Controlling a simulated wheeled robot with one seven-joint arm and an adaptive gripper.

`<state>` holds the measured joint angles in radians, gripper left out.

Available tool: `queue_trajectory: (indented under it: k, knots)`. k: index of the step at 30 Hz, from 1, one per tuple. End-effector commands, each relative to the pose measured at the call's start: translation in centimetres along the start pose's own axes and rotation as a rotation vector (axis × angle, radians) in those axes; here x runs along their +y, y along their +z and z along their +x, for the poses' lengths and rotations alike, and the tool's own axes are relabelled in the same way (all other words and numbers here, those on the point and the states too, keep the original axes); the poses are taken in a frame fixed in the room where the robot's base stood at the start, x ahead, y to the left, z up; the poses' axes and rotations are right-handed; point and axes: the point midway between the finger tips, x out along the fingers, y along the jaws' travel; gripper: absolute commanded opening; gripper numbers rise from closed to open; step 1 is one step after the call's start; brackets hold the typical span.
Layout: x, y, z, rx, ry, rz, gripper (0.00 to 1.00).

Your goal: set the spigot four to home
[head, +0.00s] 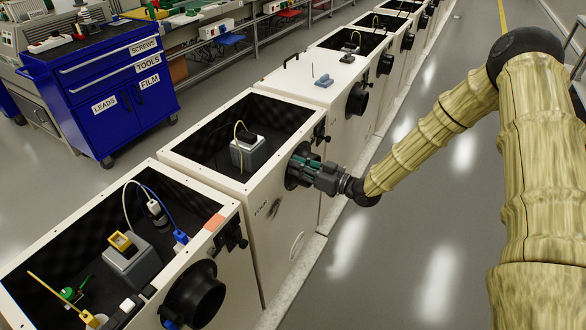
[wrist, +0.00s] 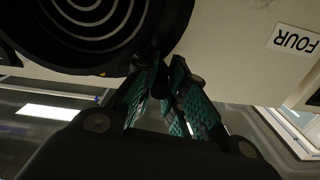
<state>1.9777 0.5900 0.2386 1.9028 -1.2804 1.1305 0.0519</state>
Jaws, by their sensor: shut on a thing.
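Spigot four is a dark round fitting on the front of the cabinet labelled FOUR; in the head view it (head: 292,165) is partly hidden by my gripper (head: 306,172). In the wrist view, the spigot (wrist: 105,18) fills the upper left, with pale concentric rings inside a thick black rim. My gripper (wrist: 163,82) has its teal-padded fingers shut at the lower right edge of that rim. The exact gripped part is dark and partly hidden by the fingertips. The FOUR label (wrist: 297,40) appears upside down in the wrist view.
The open cabinet (head: 174,145) behind spigot four holds a grey block (head: 249,153). A nearer open cabinet has a large black spigot (head: 194,294). More cabinets recede along the row. A blue tool cart (head: 115,85) stands at left. The aisle floor (head: 400,250) is clear.

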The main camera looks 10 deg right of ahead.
Motion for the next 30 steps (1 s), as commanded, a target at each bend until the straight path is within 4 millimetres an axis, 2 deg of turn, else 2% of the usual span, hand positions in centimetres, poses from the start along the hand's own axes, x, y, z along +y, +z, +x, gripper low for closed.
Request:
queue_trajectory:
  k: [3,4,6,17,23,30]
  knots:
    - [0.2,-0.1,-0.1,0.003,0.004,-0.002,0.00]
    - [0.2,-0.1,-0.1,0.003,0.004,-0.002,0.15]
    - [0.2,-0.1,0.0,0.003,0.004,-0.002,0.24]
    - [0.0,-0.1,-0.1,0.001,-0.001,-0.002,0.24]
    - [0.1,-0.1,-2.4,0.001,0.002,-0.001,0.24]
    - [0.1,-0.1,-6.9,0.001,0.002,-0.001,0.24]
